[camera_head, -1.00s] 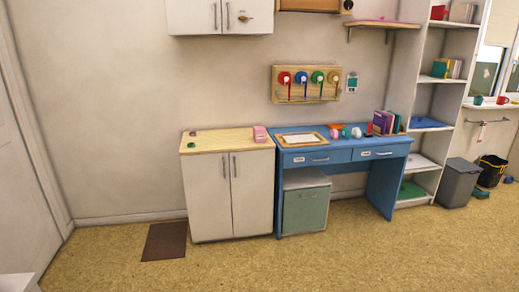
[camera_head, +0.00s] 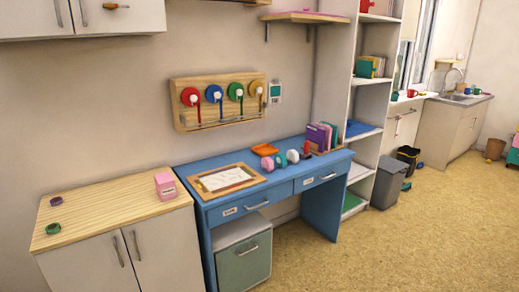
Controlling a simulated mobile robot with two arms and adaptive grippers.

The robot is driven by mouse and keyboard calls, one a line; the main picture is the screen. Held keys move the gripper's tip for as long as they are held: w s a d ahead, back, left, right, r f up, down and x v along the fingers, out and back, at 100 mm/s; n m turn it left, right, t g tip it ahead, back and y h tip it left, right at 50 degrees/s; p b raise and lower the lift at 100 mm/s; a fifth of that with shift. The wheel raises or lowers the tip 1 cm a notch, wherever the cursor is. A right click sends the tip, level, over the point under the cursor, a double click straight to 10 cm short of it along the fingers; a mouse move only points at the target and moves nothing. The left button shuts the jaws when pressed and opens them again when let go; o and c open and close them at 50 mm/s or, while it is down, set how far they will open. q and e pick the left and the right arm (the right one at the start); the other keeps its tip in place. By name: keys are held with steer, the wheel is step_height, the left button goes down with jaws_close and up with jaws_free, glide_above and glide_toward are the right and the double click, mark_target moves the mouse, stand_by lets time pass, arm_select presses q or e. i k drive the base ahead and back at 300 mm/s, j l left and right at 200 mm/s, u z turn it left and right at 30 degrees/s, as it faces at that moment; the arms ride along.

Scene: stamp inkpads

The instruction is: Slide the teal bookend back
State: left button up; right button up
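A teal-green upright piece (camera_head: 365,67) stands at the left end of a short row of books (camera_head: 379,66) on a middle shelf of the tall white shelf unit (camera_head: 343,80). It looks like the teal bookend, but it is too small to be sure. Another row of purple and other books (camera_head: 320,136) stands at the right back of the blue desk (camera_head: 222,172); no bookend can be clearly made out there. Neither of my grippers is in view.
Pink, teal and white round items stand mid-desk by an orange item (camera_head: 264,149); a framed sheet (camera_head: 228,180) lies left. A wooden-topped cabinet (camera_head: 105,205) adjoins the desk. Grey and black bins (camera_head: 386,186) stand right of the shelves. The floor (camera_head: 400,245) in front is clear.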

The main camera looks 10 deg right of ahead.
mark_target(364, 69)
steer(key=i+l+z, duration=0.3)
steer(key=i+z, duration=0.2)
steer(key=i, duration=0.25)
steer(key=i+z, duration=0.5)
steer(key=i, duration=0.25)
steer(key=i+j+z, duration=0.25)
steer(key=i+z, duration=0.25)
steer(key=i, duration=0.25)
steer(key=i+l, duration=0.1)
steer(key=i, duration=0.6)
steer(key=i+l+u, duration=0.1)
steer(key=i, duration=0.6)
